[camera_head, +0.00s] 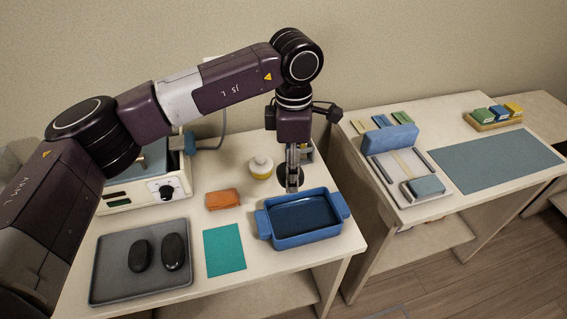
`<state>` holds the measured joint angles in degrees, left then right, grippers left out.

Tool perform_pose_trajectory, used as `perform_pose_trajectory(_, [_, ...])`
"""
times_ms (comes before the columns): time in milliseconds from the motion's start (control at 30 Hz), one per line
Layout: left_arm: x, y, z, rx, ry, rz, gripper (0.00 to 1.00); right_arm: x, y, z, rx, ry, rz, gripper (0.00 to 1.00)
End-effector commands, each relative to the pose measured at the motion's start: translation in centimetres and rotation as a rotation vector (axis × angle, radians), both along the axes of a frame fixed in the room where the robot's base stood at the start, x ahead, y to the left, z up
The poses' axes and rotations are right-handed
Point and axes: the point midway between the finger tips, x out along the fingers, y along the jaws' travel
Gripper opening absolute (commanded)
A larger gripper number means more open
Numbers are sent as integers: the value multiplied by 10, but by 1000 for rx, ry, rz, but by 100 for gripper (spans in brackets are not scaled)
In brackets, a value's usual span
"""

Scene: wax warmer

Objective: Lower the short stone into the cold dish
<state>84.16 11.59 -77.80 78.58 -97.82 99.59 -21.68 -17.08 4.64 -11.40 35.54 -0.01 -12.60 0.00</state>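The blue dish (303,239) with two side handles stands at the right front of the near table, with a dark blue inside. I take it as the cold dish. My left gripper (292,180) points down at the dish's back edge. A dark rounded stone (282,181) shows upright behind its near finger and appears held. The far finger is hidden. Two more black stones, a left one (138,256) and a slightly longer right one (174,252), lie on a grey tray (112,290) at the left. My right gripper is not in view.
An orange block (222,199), teal mat (224,249) and yellow-white jar (261,168) are near the dish. The warmer (150,189) stands behind the tray. A second table at right holds a blue-padded device (391,139) and grey mat (492,160).

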Motion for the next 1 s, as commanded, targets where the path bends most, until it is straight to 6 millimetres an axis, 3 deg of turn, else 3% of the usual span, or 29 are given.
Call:
perform_pose_trajectory(167, [0, -1, -14, 1, -1, 3, 20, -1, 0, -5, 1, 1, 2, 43])
perform_pose_trajectory(600, [0, -1, -85, 0, 0, 2, 20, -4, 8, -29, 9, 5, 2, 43])
perform_pose_trajectory(800, [0, -1, -99, 0, -1, 2, 20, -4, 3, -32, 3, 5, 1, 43])
perform_pose_trajectory(1000, [0, -1, -100, 1, -2, 1, 20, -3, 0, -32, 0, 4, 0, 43])
